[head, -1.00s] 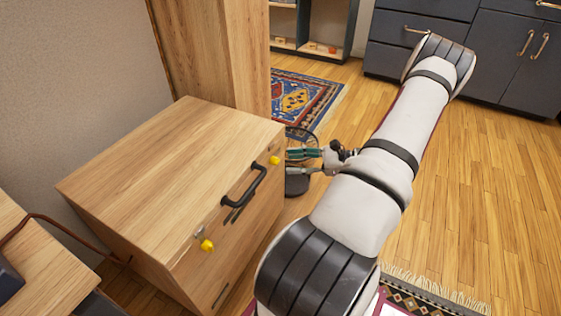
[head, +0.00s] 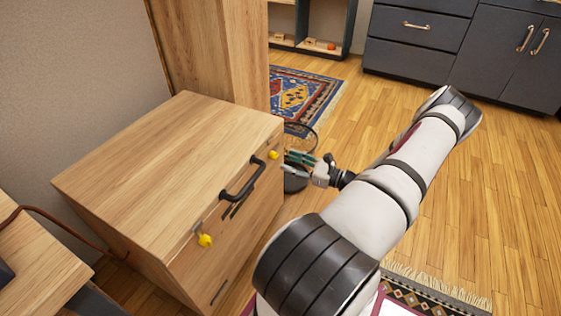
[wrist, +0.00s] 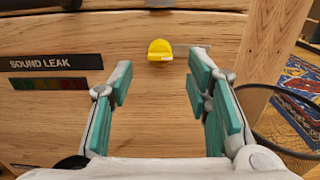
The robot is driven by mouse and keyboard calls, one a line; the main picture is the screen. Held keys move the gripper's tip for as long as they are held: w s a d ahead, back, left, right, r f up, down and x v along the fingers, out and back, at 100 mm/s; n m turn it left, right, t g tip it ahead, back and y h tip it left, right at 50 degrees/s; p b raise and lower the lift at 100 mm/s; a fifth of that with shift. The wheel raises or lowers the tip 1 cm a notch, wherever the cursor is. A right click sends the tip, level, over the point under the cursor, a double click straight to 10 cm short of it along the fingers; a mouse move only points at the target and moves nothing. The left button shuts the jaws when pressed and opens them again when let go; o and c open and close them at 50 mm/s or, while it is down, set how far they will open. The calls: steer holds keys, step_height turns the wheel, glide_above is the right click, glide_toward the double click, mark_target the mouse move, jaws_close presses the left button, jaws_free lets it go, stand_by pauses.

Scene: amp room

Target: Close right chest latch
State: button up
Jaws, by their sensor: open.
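The wooden chest (head: 170,160) stands at the left in the head view, its lid down. The right chest latch is a yellow knob (head: 273,155) near the right end of its front; in the wrist view the yellow latch (wrist: 160,50) is at upper middle, below a dark metal piece on the lid edge. The left latch (head: 205,240) is also yellow. My gripper (head: 290,160) is at the chest's right front. In the wrist view my gripper (wrist: 165,90) is open and empty, its green-padded fingers on either side below the latch. I cannot tell whether they touch the front.
A black handle (head: 243,180) sticks out between the latches. A dark round object (head: 294,182) stands on the floor behind my gripper. The wooden floor to the right is open.

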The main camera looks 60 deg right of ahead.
mark_target(274, 156)
steer(key=w, duration=0.2)
steer(key=w+b, duration=0.1)
steer(key=w, duration=0.1)
steer(key=shift+w+a, duration=0.2)
steer(key=shift+w, duration=0.1)
jaws_close()
